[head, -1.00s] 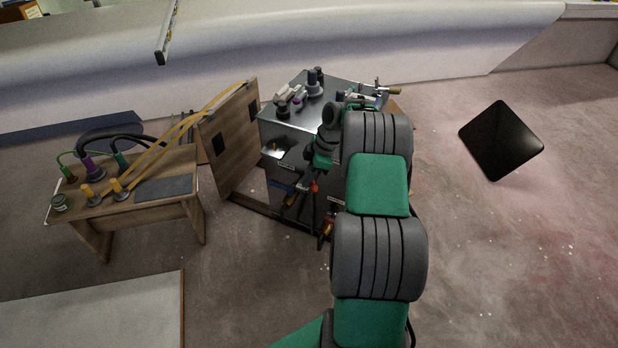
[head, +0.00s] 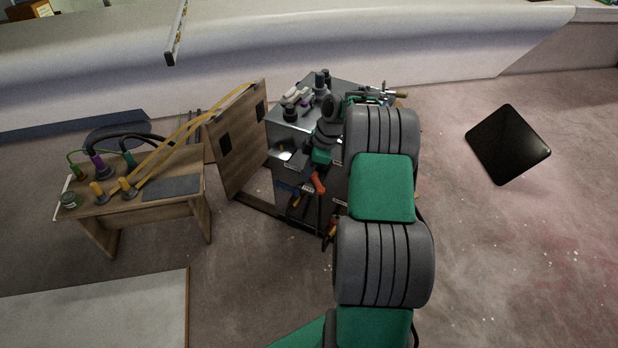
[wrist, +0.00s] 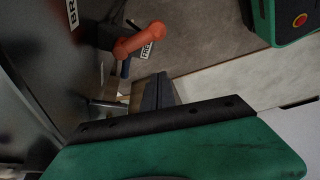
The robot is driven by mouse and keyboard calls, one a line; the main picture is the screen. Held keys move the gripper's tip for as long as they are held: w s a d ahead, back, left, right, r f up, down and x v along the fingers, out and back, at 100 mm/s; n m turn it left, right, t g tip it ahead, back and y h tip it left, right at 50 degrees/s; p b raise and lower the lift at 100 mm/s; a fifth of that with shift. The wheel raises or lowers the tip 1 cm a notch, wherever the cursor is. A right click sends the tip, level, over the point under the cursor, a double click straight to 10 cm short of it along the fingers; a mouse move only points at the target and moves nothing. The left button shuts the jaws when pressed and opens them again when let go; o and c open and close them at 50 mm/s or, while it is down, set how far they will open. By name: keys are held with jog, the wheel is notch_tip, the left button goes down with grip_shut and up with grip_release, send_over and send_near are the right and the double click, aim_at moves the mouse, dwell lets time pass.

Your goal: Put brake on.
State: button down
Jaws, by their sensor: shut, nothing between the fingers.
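The brake lever is a red-orange handle (wrist: 138,40) on the side of a grey metal cabinet (wrist: 30,70). In the wrist view it lies beside a white label reading FREE (wrist: 147,50). A second label, partly cut off, starts with BR (wrist: 72,13) further up the cabinet. My gripper (wrist: 162,86) is shut and empty, its dark fingers just below the lever in the picture; I see no clear contact. In the head view the red handle (head: 318,183) shows just below my green wrist; my fingertips are hard to make out there.
The cabinet top (head: 290,117) holds several fittings. An upright wooden panel (head: 238,140) stands left of it, then a wooden bench (head: 190,205) with hoses and plugs. A black slab (head: 508,145) is at the right. Open floor lies right of my arm.

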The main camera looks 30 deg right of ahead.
jog(key=w+p+v, duration=0.1)
jog(key=v, duration=0.5)
jog(key=shift+s+r+p, duration=0.25)
jog(key=shift+s+p, duration=0.05)
jog(key=shift+d, duration=0.1)
jog(key=s+a+r+m+h, duration=0.1)
jog(key=s+a+r+m, duration=0.3)
jog(key=a, duration=0.4)
jog(key=s+a+r+m+h, duration=0.1)
jog(key=s+a+r+m, duration=0.2)
jog(key=s+a+r, duration=0.35)
jog(key=s+a+f+m+h, duration=0.1)
jog(key=s+a+f+m, duration=0.2)
jog(key=s, duration=0.9)
jog(key=a+m, duration=0.3)
jog(key=shift+s+a+f+h, duration=0.2)
jog(key=shift+s+h, duration=0.1)
jog(key=shift+s, duration=0.1)
